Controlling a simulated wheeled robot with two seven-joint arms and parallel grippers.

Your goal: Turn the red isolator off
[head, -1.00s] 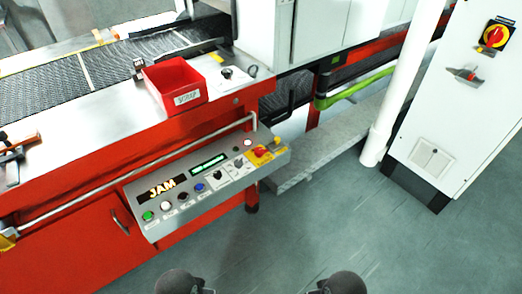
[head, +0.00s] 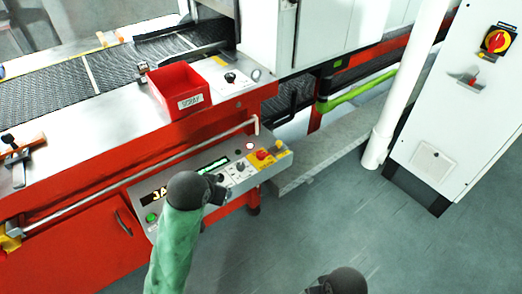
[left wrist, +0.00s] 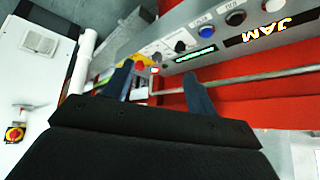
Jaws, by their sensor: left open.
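The red isolator (head: 497,41) is a red rotary knob on a yellow and black plate, high on the white cabinet at the far right. It also shows at the lower left of the left wrist view (left wrist: 14,134). The knob's exact angle is too small to tell. My left arm reaches over the control panel, well left of the isolator. My left gripper (left wrist: 159,72) is open and empty, its two dark fingers apart in the left wrist view. Only a dark rounded part of my right arm shows at the bottom of the head view; its gripper is out of view.
The control panel (head: 226,180) has several buttons and a red knob on yellow (head: 262,154). A grey latch handle (head: 467,79) sits below the isolator. A white post (head: 396,95) stands left of the cabinet. A red scrap bin (head: 178,88) is on the machine. The floor before the cabinet is clear.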

